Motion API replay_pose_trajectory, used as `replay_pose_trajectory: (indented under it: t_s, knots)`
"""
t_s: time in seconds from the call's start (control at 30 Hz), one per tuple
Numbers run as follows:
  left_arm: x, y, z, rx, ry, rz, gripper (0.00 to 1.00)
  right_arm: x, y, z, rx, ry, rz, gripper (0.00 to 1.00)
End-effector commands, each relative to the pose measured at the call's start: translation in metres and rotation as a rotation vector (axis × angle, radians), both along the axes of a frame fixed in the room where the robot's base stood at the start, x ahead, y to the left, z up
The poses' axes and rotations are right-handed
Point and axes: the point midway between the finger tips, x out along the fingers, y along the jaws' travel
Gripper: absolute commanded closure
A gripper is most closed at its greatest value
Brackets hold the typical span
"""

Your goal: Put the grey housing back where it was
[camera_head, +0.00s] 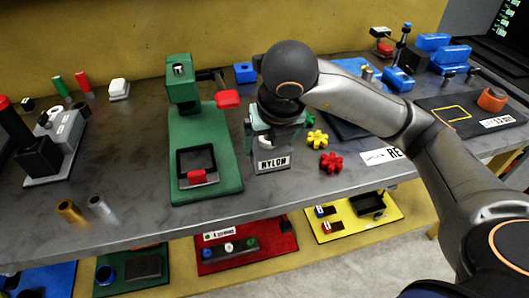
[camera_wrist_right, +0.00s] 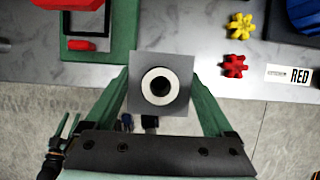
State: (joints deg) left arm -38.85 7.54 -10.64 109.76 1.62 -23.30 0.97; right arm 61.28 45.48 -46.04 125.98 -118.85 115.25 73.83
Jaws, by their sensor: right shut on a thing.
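The grey housing (camera_wrist_right: 139,69) is a square block with a white ring around a dark hole in its face. It is between the green fingers of my right gripper (camera_wrist_right: 160,92), which is shut on it. In the head view, the grey housing (camera_head: 270,146) hangs below my right gripper (camera_head: 273,128), with a "NYLON" label on its front. The wrist hides its top there. My left gripper (camera_wrist_right: 69,126) shows small at the lower left of the wrist view, its green fingers apart and empty. It is not seen in the head view.
A green fixture (camera_head: 193,130) with red handles stands just left of the housing. Yellow (camera_head: 317,138) and red (camera_head: 331,162) star-shaped pieces lie to its right. A grey device (camera_head: 65,125) stands at far left, near two small cylinders (camera_head: 70,211). Coloured trays sit on a lower shelf (camera_head: 170,262).

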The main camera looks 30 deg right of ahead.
Motion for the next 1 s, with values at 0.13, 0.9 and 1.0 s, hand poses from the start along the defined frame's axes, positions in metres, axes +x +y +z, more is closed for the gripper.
replay_pose_trajectory:
  t_s: [0.13, 0.9, 1.0]
  knots:
    - [-0.001, -0.007, -0.011, -0.007, 0.011, -0.011, 0.5, 0.02, -0.025, -0.016, 0.003, -0.002, -0.006, 1.0]
    - [0.01, -0.012, 0.0, -0.015, -0.013, -0.022, 0.5, 0.061, -0.076, -0.093, 0.0, -0.004, 0.003, 1.0]
    - [0.01, -0.011, 0.0, -0.014, -0.016, -0.021, 0.5, 0.062, -0.075, -0.103, 0.001, -0.006, 0.003, 1.0]
